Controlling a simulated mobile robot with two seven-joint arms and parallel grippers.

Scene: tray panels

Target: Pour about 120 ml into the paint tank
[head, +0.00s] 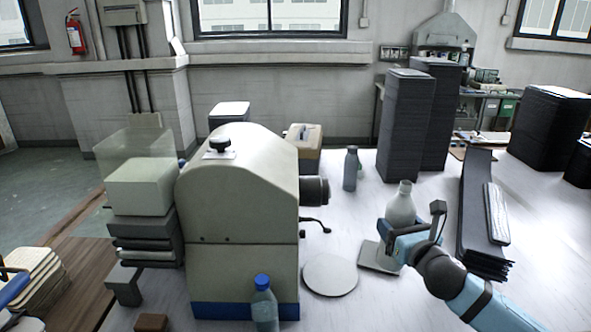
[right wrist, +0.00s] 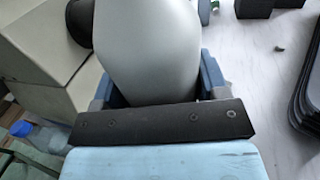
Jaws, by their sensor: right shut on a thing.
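A pale grey bottle (head: 401,207) stands out at the right of the head view, upright or nearly so. My right gripper (head: 405,236) is shut on it. In the right wrist view the bottle's smooth body (right wrist: 150,50) sits between the blue fingers, and its mouth is out of frame. A large beige machine (head: 238,220) stands left of centre, well to the left of the gripper. A clear box (head: 135,142) shows behind a pale block at the machine's left; I cannot tell if it is the paint tank. A blue part at the left edge looks like my left gripper (head: 14,290), mostly cut off.
A square plate (head: 370,258) lies below the held bottle, and a round white disc (head: 330,275) lies left of it. A blue-capped bottle (head: 264,305) stands at the front, a grey bottle (head: 350,168) farther back. Dark panel stacks (head: 404,125) stand behind; dark trays (head: 475,205) lie right.

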